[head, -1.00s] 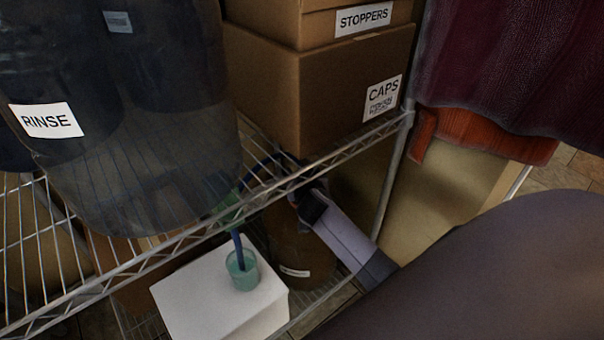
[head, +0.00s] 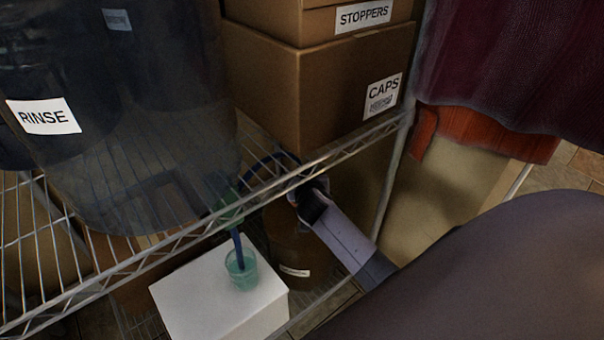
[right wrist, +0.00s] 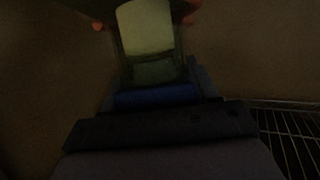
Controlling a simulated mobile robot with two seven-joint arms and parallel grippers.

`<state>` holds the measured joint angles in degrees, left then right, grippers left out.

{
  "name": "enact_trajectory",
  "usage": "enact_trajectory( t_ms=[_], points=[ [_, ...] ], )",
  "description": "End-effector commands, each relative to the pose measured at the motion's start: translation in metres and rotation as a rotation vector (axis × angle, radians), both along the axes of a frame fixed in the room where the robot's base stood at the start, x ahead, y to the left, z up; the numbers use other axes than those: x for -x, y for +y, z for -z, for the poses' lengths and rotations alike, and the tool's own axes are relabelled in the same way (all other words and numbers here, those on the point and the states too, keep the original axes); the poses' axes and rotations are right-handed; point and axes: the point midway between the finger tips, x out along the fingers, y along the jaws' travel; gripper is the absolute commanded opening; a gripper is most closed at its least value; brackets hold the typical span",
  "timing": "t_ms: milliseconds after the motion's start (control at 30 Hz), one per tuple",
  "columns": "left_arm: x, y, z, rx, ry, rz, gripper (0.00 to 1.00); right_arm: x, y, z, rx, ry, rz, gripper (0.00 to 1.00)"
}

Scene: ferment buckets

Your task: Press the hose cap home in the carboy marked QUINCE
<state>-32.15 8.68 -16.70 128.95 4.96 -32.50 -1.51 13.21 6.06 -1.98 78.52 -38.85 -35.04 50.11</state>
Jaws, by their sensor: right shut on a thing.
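My right gripper (head: 303,192) is under the shelf edge, at the upper part of a brown carboy (head: 285,248). The carboy's small label is too small to read. A blue hose (head: 258,163) arcs from the gripper over to the left. The gripper is shut on the hose's end; the cap is mostly hidden by the jaws and shelf edge, so I cannot tell how it sits in the carboy's mouth. The dark right wrist view shows a blue piece (right wrist: 155,95) by the jaws and a pale greenish shape beyond. My left gripper is not in view.
A wire shelf (head: 345,150) crosses above the carboy. It bears a large container marked RINSE (head: 150,160) and a box marked CAPS (head: 330,85), with a STOPPERS box (head: 310,22) on top. A teal cup (head: 240,270) with a blue hose in it stands on a white block (head: 190,300).

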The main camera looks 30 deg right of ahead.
Motion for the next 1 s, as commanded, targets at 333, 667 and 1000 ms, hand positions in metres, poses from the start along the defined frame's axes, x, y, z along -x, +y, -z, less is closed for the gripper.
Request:
enact_trajectory(
  t_ms=[333,667,1000],
  points=[
    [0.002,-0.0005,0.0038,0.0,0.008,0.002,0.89,0.0003,0.0004,0.0022,-0.002,0.001,0.0,0.29],
    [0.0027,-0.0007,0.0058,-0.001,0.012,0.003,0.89,0.0007,0.0005,0.0039,-0.003,0.003,0.0,0.29],
    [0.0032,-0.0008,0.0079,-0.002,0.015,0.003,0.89,0.0012,0.0007,0.0062,-0.003,0.006,0.0,0.29]
  ],
)
